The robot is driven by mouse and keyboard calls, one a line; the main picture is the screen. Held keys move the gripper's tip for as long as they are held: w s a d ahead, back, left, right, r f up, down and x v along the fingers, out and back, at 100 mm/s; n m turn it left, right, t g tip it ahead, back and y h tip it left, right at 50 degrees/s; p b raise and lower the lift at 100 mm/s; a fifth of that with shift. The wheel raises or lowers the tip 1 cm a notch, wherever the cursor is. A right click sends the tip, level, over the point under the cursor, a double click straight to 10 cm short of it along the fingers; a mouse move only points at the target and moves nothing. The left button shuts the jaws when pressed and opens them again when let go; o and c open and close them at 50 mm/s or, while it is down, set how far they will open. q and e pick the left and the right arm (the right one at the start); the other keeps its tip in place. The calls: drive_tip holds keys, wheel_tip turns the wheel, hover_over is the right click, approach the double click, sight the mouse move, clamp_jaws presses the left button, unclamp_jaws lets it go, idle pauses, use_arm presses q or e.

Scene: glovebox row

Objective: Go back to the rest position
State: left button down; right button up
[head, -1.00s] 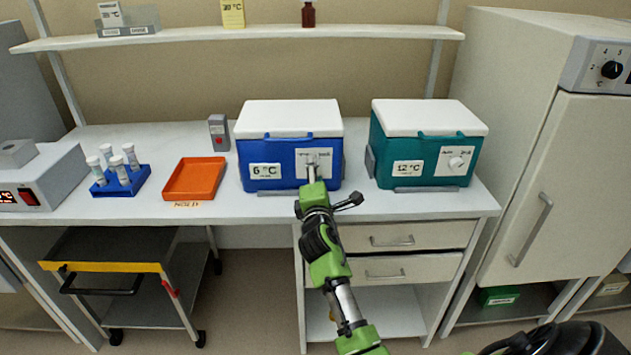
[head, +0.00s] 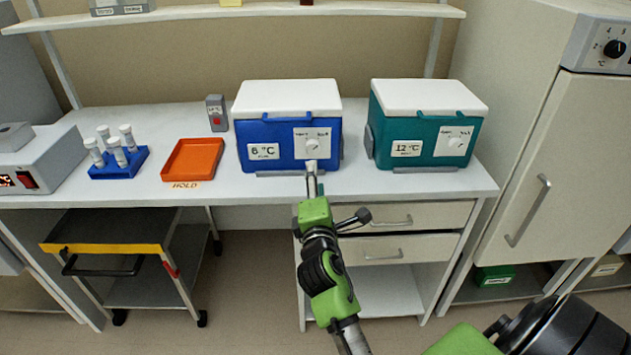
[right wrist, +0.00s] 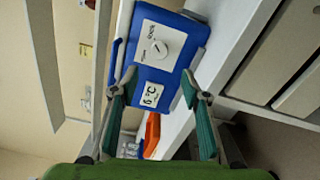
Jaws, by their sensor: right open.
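My right gripper (head: 311,168) is in front of the blue cooler box (head: 262,131), just below its round white dial (head: 312,146). In the right wrist view the two fingers (right wrist: 160,96) are wide apart with nothing between them. The blue cooler (right wrist: 186,42) and its dial (right wrist: 159,50) lie ahead, apart from the fingers. The cooler's white lid is shut and its label reads 6 °C. My left gripper is not in view.
A teal cooler (head: 385,135) marked 12 °C stands to the right. An orange tray (head: 193,159), a blue tube rack (head: 118,165) and a grey device (head: 217,113) are to the left. A trolley (head: 110,249) stands below, drawers (head: 385,248) under the bench, a cabinet (head: 550,150) at right.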

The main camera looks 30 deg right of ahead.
drive_tip(key=a+f+m+g+y, duration=0.1)
drive_tip(key=a+f+y, duration=0.25)
drive_tip(key=f, duration=0.85)
drive_tip(key=a+f+g+y, duration=0.2)
drive_tip(key=a+f, duration=0.3)
drive_tip(key=f, duration=0.7)
drive_tip(key=s+a+f+m+g+y, duration=0.1)
drive_tip(key=s+a+f, duration=0.1)
drive_tip(key=s+f, duration=0.45)
drive_tip(key=s+a+f+m+g+y, duration=0.2)
drive_tip(key=s+f, duration=0.1)
drive_tip(key=f, duration=0.7)
drive_tip(key=s+f+m+g, duration=0.2)
drive_tip(key=s+f, duration=0.6)
drive_tip(key=s, duration=0.5)
drive_tip(key=s+f+m+g, duration=0.3)
drive_tip(key=s+f, duration=0.4)
drive_tip(key=s, duration=0.7)
drive_tip(key=s+f+m+g+y, duration=0.1)
drive_tip(key=s+f+m+g, duration=0.2)
drive_tip(key=s+f, duration=0.5)
drive_tip(key=s, duration=0.5)
drive_tip(key=shift+s+f, duration=0.2)
drive_tip(key=shift+f, duration=0.1)
drive_tip(key=shift+a, duration=0.1)
